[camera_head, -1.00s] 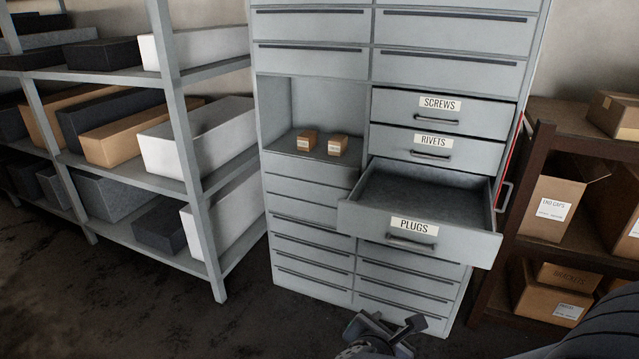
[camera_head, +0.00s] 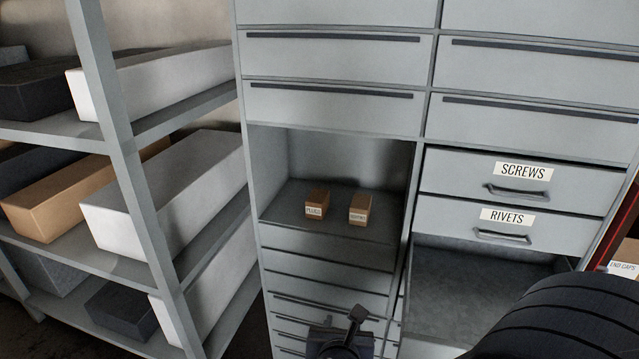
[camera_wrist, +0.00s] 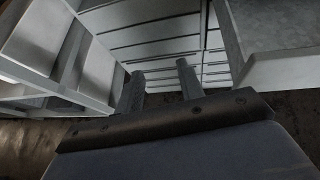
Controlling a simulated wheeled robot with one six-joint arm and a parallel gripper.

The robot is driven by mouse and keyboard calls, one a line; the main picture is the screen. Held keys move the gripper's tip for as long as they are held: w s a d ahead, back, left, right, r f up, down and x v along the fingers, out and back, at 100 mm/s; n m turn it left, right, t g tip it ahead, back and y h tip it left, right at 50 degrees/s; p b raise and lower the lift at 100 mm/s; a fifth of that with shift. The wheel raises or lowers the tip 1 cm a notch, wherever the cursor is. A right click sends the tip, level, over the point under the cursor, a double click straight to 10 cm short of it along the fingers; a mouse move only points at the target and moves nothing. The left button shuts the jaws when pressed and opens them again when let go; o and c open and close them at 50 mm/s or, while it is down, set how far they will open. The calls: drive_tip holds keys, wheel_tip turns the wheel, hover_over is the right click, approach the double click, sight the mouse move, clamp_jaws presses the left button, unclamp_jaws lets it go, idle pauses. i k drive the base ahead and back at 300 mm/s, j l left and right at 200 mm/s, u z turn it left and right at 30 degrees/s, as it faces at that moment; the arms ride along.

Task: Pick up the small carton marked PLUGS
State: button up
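The small carton marked PLUGS (camera_head: 317,204) stands in the open niche of the grey cabinet, on the left. A second small carton (camera_head: 360,208) stands apart to its right; its label is too small to read surely. My gripper (camera_head: 340,326) is below and in front of the niche, well short of the cartons. In the wrist view my gripper (camera_wrist: 160,78) has its two fingers apart with nothing between them. The cartons do not show in the wrist view.
An open drawer (camera_head: 470,285) juts out right of the niche, below the drawers marked SCREWS (camera_head: 518,173) and RIVETS (camera_head: 505,217). A grey shelf rack (camera_head: 125,150) with long boxes stands at left. The niche floor (camera_head: 290,208) is clear around the cartons.

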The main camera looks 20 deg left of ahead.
sight(317, 204)
drive_tip(key=i+j, duration=0.15)
drive_tip(key=j, duration=0.15)
drive_tip(key=i+j+z, duration=0.2)
drive_tip(key=i+j, duration=0.15)
drive_tip(key=j, duration=0.3)
drive_tip(key=i+j, duration=0.15)
drive_tip(key=j, duration=0.15)
drive_tip(key=i+j+z, duration=0.1)
drive_tip(key=j, duration=0.25)
drive_tip(key=i+j, duration=0.15)
drive_tip(key=i, duration=0.25)
